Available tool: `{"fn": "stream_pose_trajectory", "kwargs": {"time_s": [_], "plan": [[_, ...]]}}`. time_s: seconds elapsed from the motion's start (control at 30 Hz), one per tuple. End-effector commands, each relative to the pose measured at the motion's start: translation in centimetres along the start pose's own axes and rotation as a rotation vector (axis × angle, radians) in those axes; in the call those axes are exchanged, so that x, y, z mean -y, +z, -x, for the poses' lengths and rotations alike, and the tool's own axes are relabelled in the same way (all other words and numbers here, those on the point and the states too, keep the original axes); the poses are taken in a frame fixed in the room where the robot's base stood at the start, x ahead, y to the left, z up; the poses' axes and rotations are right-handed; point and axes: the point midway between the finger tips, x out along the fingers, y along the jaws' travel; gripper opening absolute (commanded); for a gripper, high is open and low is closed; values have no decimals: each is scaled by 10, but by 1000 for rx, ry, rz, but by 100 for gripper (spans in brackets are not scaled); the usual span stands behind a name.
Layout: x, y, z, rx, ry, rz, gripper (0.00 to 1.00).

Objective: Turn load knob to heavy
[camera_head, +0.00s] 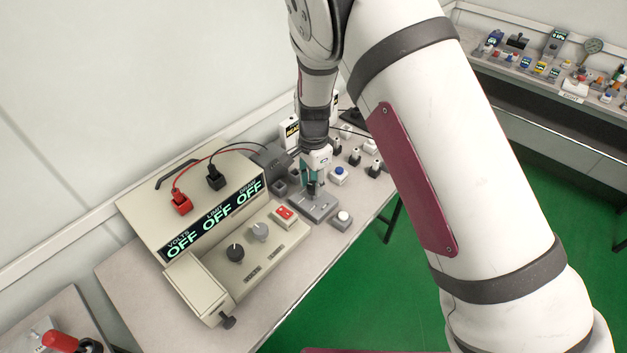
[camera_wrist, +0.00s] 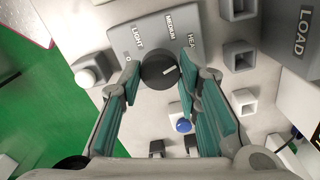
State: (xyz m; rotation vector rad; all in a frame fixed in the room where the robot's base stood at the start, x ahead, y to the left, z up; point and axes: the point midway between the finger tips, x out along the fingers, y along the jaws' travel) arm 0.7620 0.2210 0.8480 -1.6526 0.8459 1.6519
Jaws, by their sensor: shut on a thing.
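The load knob (camera_wrist: 158,70) is a round black dial on a grey box (camera_wrist: 145,35) marked O, LIGHT, MEDIUM and HEAVY, the last label partly hidden. Its white pointer mark lies toward the right and slightly up, on the HEAVY side. My gripper (camera_wrist: 160,80) has its teal fingers on the left and right sides of the knob, shut on it.
A beige tester (camera_head: 205,265) with displays reading OFF, knobs and a red switch (camera_head: 284,213) stands to the left. A small box with a white button (camera_head: 342,219) sits close on the right. A blue-button box (camera_head: 338,175) and several small switches stand behind.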

Motion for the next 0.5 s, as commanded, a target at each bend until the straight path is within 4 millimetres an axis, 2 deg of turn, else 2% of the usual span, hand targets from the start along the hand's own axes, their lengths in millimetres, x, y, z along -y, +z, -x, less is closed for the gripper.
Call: {"fn": "stream_pose_trajectory", "kwargs": {"time_s": [0.23,0.5], "plan": [[-1,1,-1,0,3,-175,3],[-1,1,-1,1,3,-285,3]]}}
